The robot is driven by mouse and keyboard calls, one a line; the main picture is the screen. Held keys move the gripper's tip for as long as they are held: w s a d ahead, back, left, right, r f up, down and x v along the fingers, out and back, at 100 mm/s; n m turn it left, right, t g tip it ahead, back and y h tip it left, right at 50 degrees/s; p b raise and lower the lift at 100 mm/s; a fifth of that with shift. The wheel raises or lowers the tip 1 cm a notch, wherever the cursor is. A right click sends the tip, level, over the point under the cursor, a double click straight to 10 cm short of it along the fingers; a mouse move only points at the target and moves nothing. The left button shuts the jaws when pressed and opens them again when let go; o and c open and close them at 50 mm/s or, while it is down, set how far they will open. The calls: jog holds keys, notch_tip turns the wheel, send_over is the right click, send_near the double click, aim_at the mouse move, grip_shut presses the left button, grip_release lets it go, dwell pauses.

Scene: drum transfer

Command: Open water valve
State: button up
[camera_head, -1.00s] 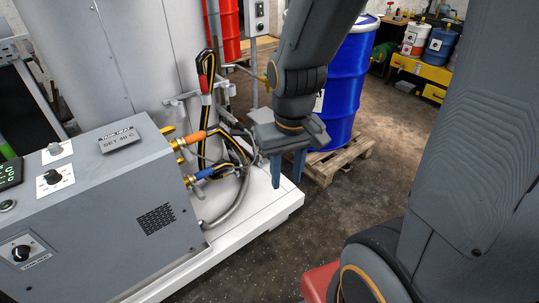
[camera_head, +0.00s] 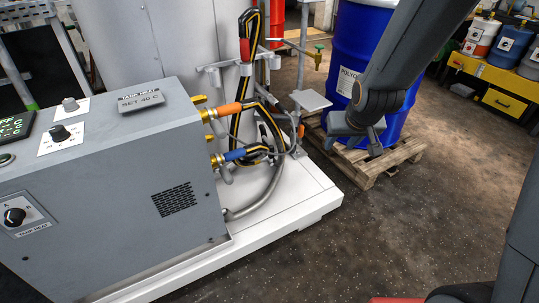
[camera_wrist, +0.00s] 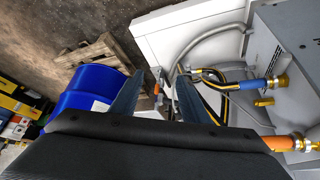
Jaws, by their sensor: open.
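In the head view, a brass tap (camera_head: 318,50) sits on a pipe left of the blue drum. Yellow valve levers (camera_head: 199,99) and brass fittings sit on the side of the grey heater box, with orange and blue hose ends. I cannot tell which of these is the water valve. My gripper (camera_head: 362,143) hangs in front of the blue drum, right of the hoses and apart from the fittings. In the wrist view, my gripper (camera_wrist: 157,98) has its two fingers wide apart and nothing between them. A yellow lever (camera_wrist: 264,102) shows to their right.
The grey heater box (camera_head: 110,180) stands on a white plinth (camera_head: 290,205). A blue drum (camera_head: 361,40) stands on a wooden pallet (camera_head: 405,150). A small grey shelf (camera_head: 310,99) stands near the hoses. Floor is free at front right.

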aim_at(272, 153)
jog(key=w+a+f+n+t+y+b, duration=0.1)
jog(key=w+a+f+t+y+b, duration=0.1)
jog(key=w+a+f+b, duration=0.4)
jog(key=w+a+f+n+t+y+b, duration=0.1)
jog(key=w+a+f+t+b, duration=0.4)
jog(key=w+f+b, duration=0.9)
jog(key=w+a+f+n+t+y+b, duration=0.1)
jog(key=w+a+f+t+y+b, duration=0.2)
jog(key=w+a+f+b, duration=0.5)
jog(key=shift+w+a+f+b, duration=0.1)
jog(key=shift+w+f+b, duration=0.3)
jog(key=shift+f, duration=0.45)
jog(key=shift+w+a+f+b, duration=0.1)
jog(key=shift+w+f+b, duration=0.1)
jog(key=shift+f+b, duration=0.6)
jog(key=shift+w+a+f+b, duration=0.1)
jog(key=shift+w+f+b, duration=0.25)
jog(key=shift+f, duration=0.6)
jog(key=shift+w+a+f+t+b, duration=0.1)
jog(key=shift+a+f+t+b, duration=0.3)
jog(key=shift+f+b, duration=0.1)
jog(key=shift+b+x, duration=1.85)
jog(key=shift+x, duration=2.05)
jog(key=shift+r, duration=0.1)
grip_shut()
